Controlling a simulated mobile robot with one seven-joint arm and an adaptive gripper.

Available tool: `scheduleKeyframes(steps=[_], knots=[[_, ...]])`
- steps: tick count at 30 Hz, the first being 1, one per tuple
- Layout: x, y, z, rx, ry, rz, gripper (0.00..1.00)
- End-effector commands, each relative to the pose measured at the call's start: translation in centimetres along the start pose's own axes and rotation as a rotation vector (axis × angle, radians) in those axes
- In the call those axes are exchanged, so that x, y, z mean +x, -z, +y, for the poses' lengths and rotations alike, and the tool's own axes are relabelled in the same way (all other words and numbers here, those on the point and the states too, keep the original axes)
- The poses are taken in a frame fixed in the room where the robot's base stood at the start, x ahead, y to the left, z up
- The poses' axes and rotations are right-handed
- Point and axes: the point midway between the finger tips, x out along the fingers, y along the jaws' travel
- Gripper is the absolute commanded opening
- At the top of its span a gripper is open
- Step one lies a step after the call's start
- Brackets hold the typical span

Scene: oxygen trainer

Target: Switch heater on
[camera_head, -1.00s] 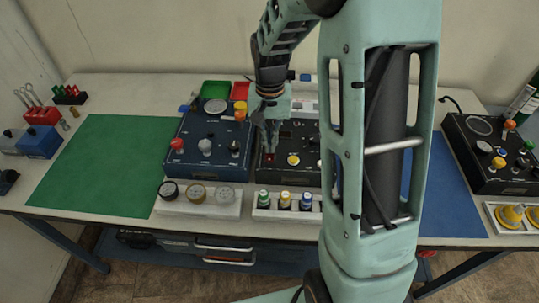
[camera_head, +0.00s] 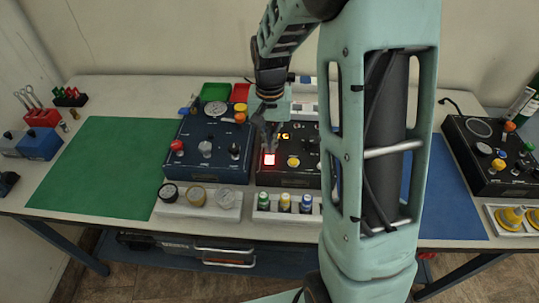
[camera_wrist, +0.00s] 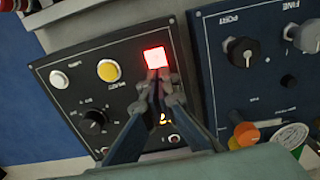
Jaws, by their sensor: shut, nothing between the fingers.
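The heater panel is a black box (camera_head: 300,180) in the middle of the bench, partly hidden by my arm. Its square red switch (camera_head: 269,159) is lit bright red. It also shows lit in the wrist view (camera_wrist: 155,58). An amber display (camera_head: 284,136) glows behind the switch. A round yellow button (camera_wrist: 109,71) and a black knob (camera_wrist: 93,121) sit on the same panel. My gripper (camera_wrist: 161,80) is shut and empty, its tips right at the near edge of the red switch; I cannot tell whether they touch it.
A blue box with knobs (camera_head: 208,150) stands close to the left of the black panel. A white rack of small bottles (camera_head: 262,216) lies in front. A green mat (camera_head: 100,165) leaves free room at left. Another black box (camera_head: 490,155) is at right.

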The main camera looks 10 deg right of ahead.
Motion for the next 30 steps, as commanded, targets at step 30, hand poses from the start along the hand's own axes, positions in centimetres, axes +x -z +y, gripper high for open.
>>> scheduleKeyframes(steps=[30], knots=[[-6.0, 0.0, 0.0, 0.0, 0.0, 0.001, 0.0]])
